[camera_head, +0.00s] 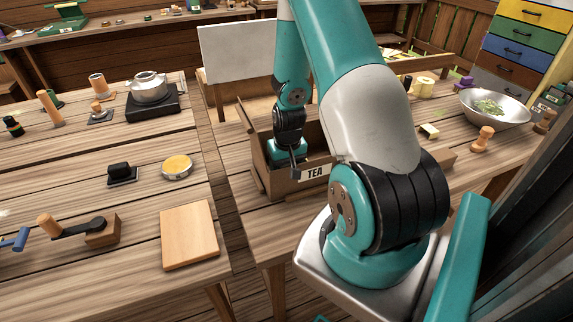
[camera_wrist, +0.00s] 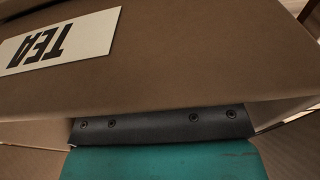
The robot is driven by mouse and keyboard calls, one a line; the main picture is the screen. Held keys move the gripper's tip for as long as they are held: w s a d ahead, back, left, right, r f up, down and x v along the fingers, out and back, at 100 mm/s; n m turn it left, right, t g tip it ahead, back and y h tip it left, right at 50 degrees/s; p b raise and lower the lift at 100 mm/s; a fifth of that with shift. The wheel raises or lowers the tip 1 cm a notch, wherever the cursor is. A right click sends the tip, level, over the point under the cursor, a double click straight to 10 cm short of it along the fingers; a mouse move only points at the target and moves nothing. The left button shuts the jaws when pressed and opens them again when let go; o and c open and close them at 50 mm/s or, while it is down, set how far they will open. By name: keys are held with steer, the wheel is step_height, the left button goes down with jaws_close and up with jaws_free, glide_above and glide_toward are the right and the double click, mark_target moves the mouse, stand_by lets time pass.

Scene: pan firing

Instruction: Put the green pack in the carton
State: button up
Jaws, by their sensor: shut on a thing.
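The carton (camera_head: 279,182) is an open brown box with a white TEA label, standing on the right-hand table. Its labelled wall (camera_wrist: 200,50) fills much of the wrist view, with the label upside down. My gripper (camera_head: 296,170) is at the carton's near wall, left of the label. A dark finger shows outside that wall, and the jaws appear shut on the wall's upper edge. In the wrist view the gripper's black finger bar (camera_wrist: 160,127) lies across that edge. My arm hides part of the carton and most of its inside. I cannot make out the green pack in either view.
A wooden board (camera_head: 189,235), a yellow-topped round tin (camera_head: 177,166) and a kettle (camera_head: 149,87) on a black stove stand on the left table. A metal bowl (camera_head: 496,108) stands at the right. A white panel (camera_head: 236,51) rises behind the carton. A gap separates the tables.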

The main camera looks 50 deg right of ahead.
steer(key=o, duration=0.7)
steer(key=shift+f, duration=0.1)
steer(key=r, duration=0.4)
steer(key=s+r, duration=0.1)
steer(key=r, duration=0.8)
steer(key=shift+s+a, duration=0.15)
steer(key=shift+a, duration=0.25)
steer(key=shift+r, duration=0.1)
